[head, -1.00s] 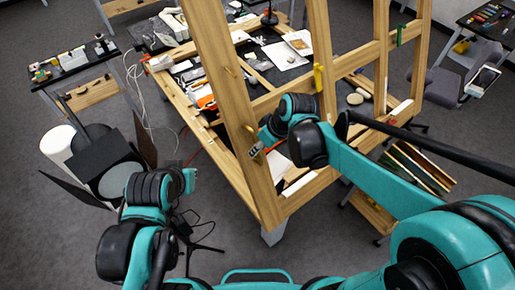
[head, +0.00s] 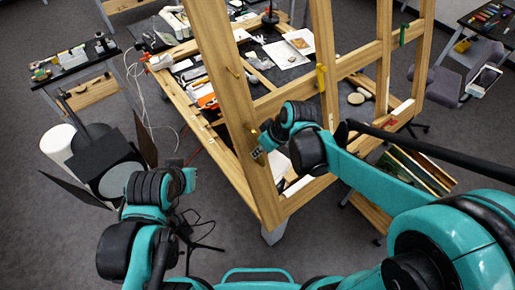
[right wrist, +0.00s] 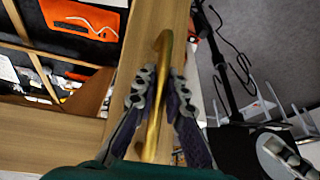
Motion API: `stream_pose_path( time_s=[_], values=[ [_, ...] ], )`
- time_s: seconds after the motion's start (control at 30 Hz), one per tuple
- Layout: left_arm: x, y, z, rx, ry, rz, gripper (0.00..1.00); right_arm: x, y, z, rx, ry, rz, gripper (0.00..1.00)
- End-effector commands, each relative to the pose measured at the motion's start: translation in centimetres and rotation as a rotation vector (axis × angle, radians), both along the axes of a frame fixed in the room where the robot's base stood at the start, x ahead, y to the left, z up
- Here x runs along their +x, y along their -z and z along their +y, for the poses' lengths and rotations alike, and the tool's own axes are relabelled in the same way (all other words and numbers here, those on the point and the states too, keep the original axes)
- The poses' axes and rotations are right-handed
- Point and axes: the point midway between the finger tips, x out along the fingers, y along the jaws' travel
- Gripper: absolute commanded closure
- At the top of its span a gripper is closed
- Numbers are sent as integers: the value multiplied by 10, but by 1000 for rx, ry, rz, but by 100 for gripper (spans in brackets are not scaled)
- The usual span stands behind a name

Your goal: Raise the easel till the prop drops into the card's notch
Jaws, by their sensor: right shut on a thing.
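The easel (head: 232,85) is a big wooden frame of posts and crossbars, leaning over a worktable. My right gripper (head: 257,152) is at its near post in the head view. In the right wrist view, the gripper's two fingers (right wrist: 157,98) are shut on a curved brass handle (right wrist: 163,48) fixed to the post. A yellow piece (head: 321,78) and a green piece (head: 403,36) sit on other posts. I cannot make out the prop, the card or its notch for certain. My left arm is at the lower left, away from the easel; its fingers do not show.
A lamp with black flaps (head: 98,155) stands on the left near my left arm. Papers and tools lie on the worktable behind the easel. A side table (head: 70,70) is at the back left. A grey chair (head: 450,85) is at the right.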

Motion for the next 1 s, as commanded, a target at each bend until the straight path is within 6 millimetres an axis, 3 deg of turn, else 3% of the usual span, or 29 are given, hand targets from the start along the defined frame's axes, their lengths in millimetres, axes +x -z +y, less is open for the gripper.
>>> stream_pose_path(
  time_s=[0.33,0.37,0.43,0.77,1.0],
  values=[
    [0,1,0,0,0,0,100,-8,-2,-6,8,1,-14,100],
    [0,1,0,0,0,0,100,-8,-2,-6,8,1,-14,84],
    [0,1,0,0,0,0,100,-7,-2,-6,8,1,-14,68],
    [0,1,0,0,0,0,100,-7,-4,-6,8,1,-14,68],
    [0,1,0,0,0,0,100,-16,-34,-19,9,4,-13,68]
  ],
)
